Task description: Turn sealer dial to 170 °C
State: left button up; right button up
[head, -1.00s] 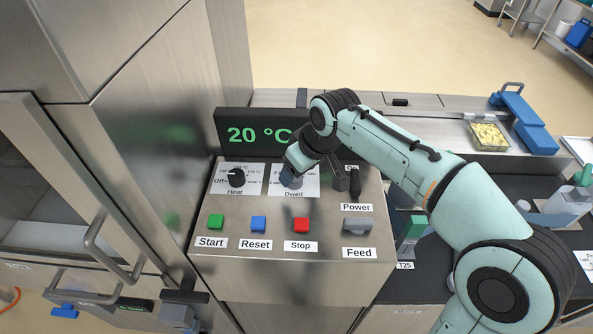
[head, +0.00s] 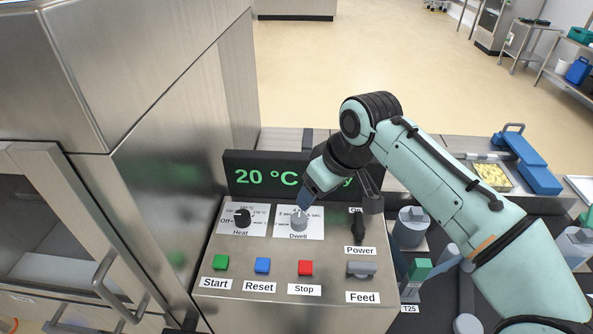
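The black Heat dial (head: 242,218) sits on a white scale label on the sealer's sloped panel (head: 235,307), with "Off" printed at its left. The green display (head: 240,178) above reads "20 °C"; its right part is hidden by my arm. My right gripper (head: 309,197) points down over the panel just above the grey Dwell dial (head: 299,222), to the right of the Heat dial. Its fingers are small and seen from behind, so I cannot tell whether they are open. Nothing is seen held in it. My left gripper is out of view.
Below the dials are the green Start (head: 221,263), blue Reset (head: 262,265) and red Stop (head: 305,268) buttons. The black Power switch (head: 358,227) and grey Feed switch (head: 361,269) are at right. A steel cabinet wall (head: 165,160) stands close on the left.

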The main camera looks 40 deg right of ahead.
aim_at(242, 217)
jog(key=k+j, duration=0.45)
jog(key=j, duration=0.25)
jog(key=k+j, duration=0.25)
jog(key=j, duration=0.1)
